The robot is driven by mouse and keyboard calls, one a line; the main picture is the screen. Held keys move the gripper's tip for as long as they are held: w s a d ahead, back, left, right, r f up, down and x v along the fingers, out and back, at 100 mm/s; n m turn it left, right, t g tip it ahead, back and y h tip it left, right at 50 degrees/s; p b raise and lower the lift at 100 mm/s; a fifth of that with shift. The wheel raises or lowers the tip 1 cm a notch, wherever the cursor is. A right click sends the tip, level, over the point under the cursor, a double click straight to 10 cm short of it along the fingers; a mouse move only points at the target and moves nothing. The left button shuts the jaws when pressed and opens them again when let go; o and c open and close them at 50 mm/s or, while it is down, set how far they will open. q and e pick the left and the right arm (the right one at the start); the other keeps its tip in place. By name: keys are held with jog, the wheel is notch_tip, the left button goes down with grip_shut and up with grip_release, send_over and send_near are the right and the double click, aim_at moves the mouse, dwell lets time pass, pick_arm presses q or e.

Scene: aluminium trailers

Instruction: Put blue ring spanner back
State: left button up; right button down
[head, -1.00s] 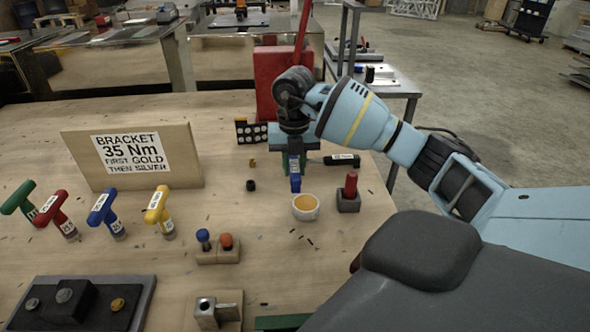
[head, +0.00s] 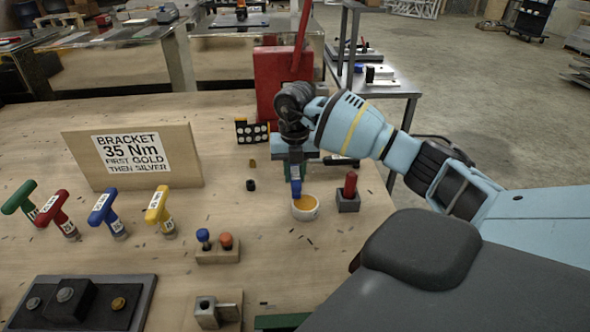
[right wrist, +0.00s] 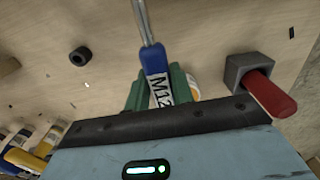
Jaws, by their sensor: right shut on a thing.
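The blue ring spanner (head: 296,187) is in my right gripper (head: 295,170), its blue end pointing down. In the right wrist view the spanner's blue grip (right wrist: 152,62) has a white M12 label and a metal shank running up out of the frame. The green fingers of my right gripper (right wrist: 160,95) are shut on the labelled part. In the head view the blue end is just above or behind the rim of a small white cup with yellow inside (head: 305,208); I cannot tell whether they touch. My left gripper is not in view.
A red-handled tool stands in a dark block (head: 348,202) right of the cup. A black ring (head: 251,185) lies left of it. Blue and orange pegs stand in a wooden block (head: 218,250). T-handled tools (head: 104,212) and a sign board (head: 131,157) are left. A red box (head: 268,83) stands behind.

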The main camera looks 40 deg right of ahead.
jog(key=shift+f, duration=0.15)
jog(key=c, duration=1.2)
grip_release()
notch_tip(320, 180, up, 12)
